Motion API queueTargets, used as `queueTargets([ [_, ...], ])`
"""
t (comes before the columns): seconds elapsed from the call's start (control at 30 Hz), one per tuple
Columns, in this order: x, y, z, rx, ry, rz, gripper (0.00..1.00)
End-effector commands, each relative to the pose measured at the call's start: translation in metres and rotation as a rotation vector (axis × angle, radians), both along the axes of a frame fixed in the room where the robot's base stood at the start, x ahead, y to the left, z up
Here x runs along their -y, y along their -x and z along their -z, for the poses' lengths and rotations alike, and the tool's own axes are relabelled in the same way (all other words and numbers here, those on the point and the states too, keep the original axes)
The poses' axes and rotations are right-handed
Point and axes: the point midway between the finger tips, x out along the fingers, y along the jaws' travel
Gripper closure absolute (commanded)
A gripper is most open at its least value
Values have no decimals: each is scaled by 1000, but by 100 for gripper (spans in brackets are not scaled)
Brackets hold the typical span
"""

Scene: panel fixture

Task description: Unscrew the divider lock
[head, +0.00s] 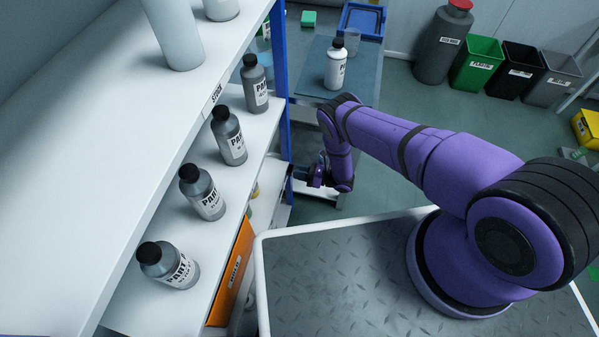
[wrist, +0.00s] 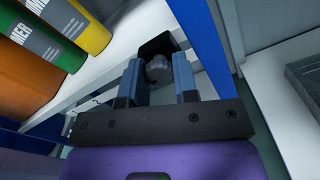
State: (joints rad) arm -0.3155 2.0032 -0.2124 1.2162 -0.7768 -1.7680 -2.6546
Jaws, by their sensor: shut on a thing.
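In the wrist view a round dark-grey knob (wrist: 158,69), which looks like the divider lock, sits in front of a black block (wrist: 160,45) at the shelf's edge, beside a blue upright. My gripper (wrist: 159,82) has its two blue-grey fingers on either side of the knob and is shut on it. In the head view my gripper (head: 298,173) reaches in at the end of the shelf unit, low beside the blue post. The knob is too small or hidden to make out there.
The blue post (wrist: 203,45) stands close on the right of the fingers. Green and yellow containers (wrist: 65,28) stand on the shelf at upper left. Several grey bottles (head: 203,193) line a shelf. A white bottle (head: 336,64) stands on the table behind.

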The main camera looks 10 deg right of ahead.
Motion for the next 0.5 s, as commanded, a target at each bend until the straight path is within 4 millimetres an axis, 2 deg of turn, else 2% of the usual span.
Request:
queueTargets([
  [0.03,1,1,2,-4,4,1,66],
  [0.1,1,1,1,-3,3,1,50],
  [0.13,1,1,1,-3,3,1,47],
  [0.5,6,3,1,-3,2,1,47],
])
